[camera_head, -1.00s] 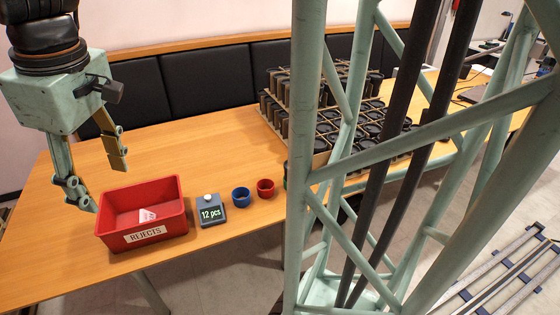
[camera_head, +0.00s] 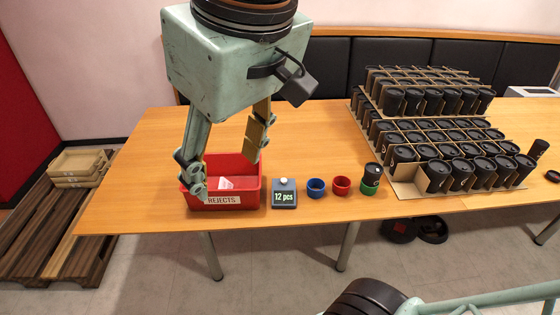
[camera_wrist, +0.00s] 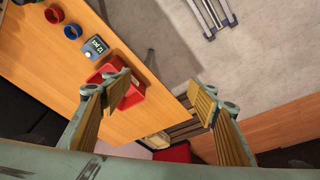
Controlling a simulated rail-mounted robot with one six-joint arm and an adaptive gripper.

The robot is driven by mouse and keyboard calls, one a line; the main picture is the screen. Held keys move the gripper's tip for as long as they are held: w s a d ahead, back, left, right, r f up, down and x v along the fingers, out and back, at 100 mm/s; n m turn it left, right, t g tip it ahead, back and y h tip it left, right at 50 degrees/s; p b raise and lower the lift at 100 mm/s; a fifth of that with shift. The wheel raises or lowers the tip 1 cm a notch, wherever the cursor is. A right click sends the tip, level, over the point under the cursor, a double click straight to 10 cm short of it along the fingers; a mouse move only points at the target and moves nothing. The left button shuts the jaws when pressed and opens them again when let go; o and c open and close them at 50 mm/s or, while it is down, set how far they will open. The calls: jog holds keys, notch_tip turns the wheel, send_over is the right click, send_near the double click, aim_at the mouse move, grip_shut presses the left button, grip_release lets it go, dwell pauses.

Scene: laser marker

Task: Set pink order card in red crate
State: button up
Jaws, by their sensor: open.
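The red crate (camera_head: 252,199), labelled REJECTS, stands on the wooden table in the head view. It also shows in the wrist view (camera_wrist: 134,94), partly behind a finger. A small pale pink card (camera_head: 226,183) lies inside the crate near its front wall; its lower part is hidden by that wall. My gripper (camera_head: 226,166) is open and empty, with its fingers spread in front of and above the crate in the picture. The left finger covers the crate's left front corner. In the wrist view my gripper (camera_wrist: 165,92) also has nothing between its fingers.
A counter reading 12 pcs (camera_head: 284,197), a blue cup (camera_head: 316,188) and a red cup (camera_head: 341,186) stand right of the crate. A dark lidded cup (camera_head: 372,176) follows. Trays of black-lidded cups (camera_head: 440,140) fill the table's right. The table left of the crate is clear.

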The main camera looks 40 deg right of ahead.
jog(key=shift+m, duration=0.4)
jog(key=shift+s+a+f, duration=0.15)
jog(key=shift+s, duration=0.7)
jog(key=shift+s+a+f, duration=0.1)
jog(key=shift+s+f, duration=0.1)
jog(key=shift+s, duration=0.6)
jog(key=shift+s+a+f, duration=0.15)
jog(key=shift+s, duration=0.7)
